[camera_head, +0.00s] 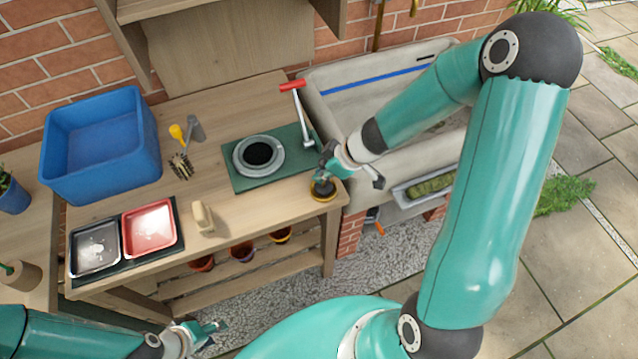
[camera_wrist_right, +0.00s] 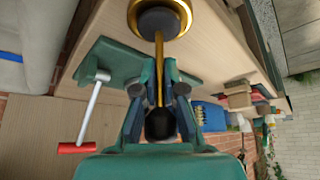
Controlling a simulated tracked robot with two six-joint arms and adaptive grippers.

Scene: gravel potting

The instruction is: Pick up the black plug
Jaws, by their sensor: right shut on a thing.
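A dark round piece, likely the black plug (camera_head: 323,188), sits within a gold ring at the front right corner of the wooden bench. In the right wrist view the same dark piece (camera_wrist_right: 158,22) sits inside the gold ring, with a thin gold stem (camera_wrist_right: 159,66) running to my fingers. A black round knob (camera_wrist_right: 160,125) shows between them. My right gripper (camera_head: 326,165) is just above the ring and shut on the stem; its fingers also show in the right wrist view (camera_wrist_right: 160,88). My left gripper (camera_head: 212,330) is low, in front of the bench; its opening is unclear.
A grey dish (camera_head: 277,168) with a black centre stands on a green board (camera_head: 232,181), beside a red-handled tool (camera_head: 300,112). A blue bin (camera_head: 95,160), a red tray (camera_head: 150,227) and a grey tray (camera_head: 95,247) are left. A sink (camera_head: 330,93) adjoins the bench on the right.

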